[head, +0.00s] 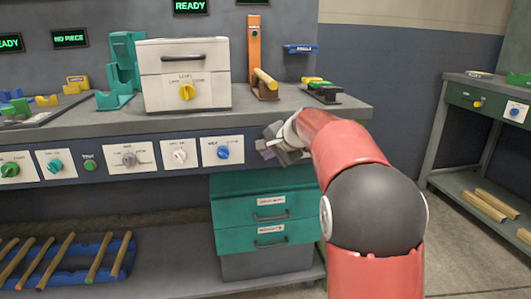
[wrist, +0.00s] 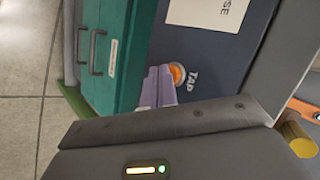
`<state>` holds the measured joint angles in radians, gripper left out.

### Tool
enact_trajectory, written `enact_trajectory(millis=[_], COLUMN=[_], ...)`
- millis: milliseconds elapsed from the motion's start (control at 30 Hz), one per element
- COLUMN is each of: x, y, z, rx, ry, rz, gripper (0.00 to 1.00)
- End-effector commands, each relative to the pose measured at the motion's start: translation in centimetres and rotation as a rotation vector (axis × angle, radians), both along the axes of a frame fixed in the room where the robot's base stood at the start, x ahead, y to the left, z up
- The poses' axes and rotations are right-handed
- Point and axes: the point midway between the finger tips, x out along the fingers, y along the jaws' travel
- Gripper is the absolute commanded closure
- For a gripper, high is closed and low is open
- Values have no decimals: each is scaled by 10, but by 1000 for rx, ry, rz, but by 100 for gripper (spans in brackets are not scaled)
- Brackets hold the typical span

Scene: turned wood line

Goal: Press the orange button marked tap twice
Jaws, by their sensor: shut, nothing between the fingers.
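The round orange button (wrist: 177,74) shows in the wrist view on the dark front panel of the bench, with the word TAP beside it. My gripper (wrist: 160,72) is shut, its pale purple fingers together and empty. The fingertips are right next to the button and overlap its edge in the picture. I cannot tell whether they touch it. In the head view my gripper (head: 270,143) is at the right part of the bench front, and the button is hidden behind it.
The bench front (head: 108,160) carries several other knobs and a green button (head: 89,165). A teal drawer unit (head: 265,207) stands below my gripper. A white box with a yellow knob (head: 183,55) stands on top. A side bench (head: 478,100) is at the right.

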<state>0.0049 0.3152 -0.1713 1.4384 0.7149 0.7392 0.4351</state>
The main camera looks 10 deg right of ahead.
Motion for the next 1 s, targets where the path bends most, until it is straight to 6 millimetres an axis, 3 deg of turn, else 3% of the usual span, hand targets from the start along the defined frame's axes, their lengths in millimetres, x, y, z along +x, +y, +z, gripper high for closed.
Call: enact_trajectory(millis=[567,1000], x=[3,-13], y=[0,0], z=[0,0], rx=[0,1], ry=[-1,-1], rz=[-1,0], gripper=[100,100])
